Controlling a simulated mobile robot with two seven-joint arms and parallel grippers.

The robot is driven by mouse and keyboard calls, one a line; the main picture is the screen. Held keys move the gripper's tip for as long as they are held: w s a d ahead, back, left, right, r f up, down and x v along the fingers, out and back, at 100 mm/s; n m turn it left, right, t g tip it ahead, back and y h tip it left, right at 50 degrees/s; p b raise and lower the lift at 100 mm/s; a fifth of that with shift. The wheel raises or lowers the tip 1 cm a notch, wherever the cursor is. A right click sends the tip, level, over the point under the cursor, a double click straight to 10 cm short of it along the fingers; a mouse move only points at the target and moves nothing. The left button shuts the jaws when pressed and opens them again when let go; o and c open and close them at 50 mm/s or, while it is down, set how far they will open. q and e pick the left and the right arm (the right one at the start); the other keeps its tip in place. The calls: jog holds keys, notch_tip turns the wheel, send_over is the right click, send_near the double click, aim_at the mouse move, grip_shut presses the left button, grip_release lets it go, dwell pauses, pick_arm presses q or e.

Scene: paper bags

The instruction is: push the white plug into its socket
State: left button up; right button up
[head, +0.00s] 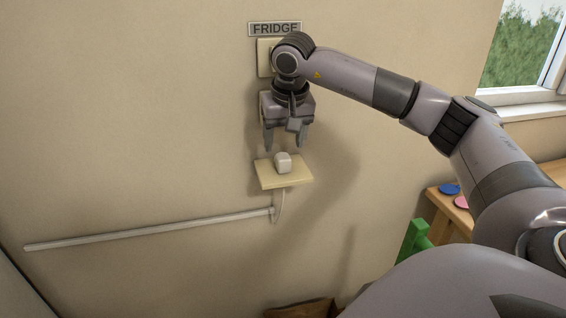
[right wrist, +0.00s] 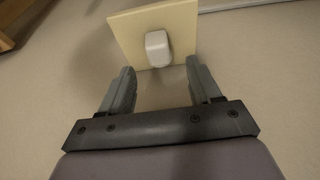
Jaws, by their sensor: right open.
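The white plug (head: 283,162) sits on a small cream shelf (head: 270,177) that sticks out from the wall. A pale cord (head: 279,207) hangs below the shelf. A cream wall plate (head: 263,57) is under the FRIDGE sign, mostly hidden behind my right arm; I cannot see its socket holes. My right gripper (head: 285,146) is open and empty, pointing down just above the plug. In the right wrist view the plug (right wrist: 158,48) lies beyond the open fingertips (right wrist: 160,73), roughly between them and apart from them. My left gripper is not in view.
The FRIDGE sign (head: 275,29) is on the wall. A pale rail (head: 150,230) runs along the wall to the left. A wooden table (head: 455,212) with coloured discs and a green object (head: 413,240) stand at the right. A brown paper bag (head: 300,308) is at the bottom. The wall left of the shelf is clear.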

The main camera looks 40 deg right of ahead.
aim_at(284, 156)
jog(key=x, duration=0.5)
jog(key=shift+d+f, duration=0.1)
jog(key=shift+f, duration=0.05)
jog(key=shift+s, duration=0.1)
jog(key=c, duration=1)
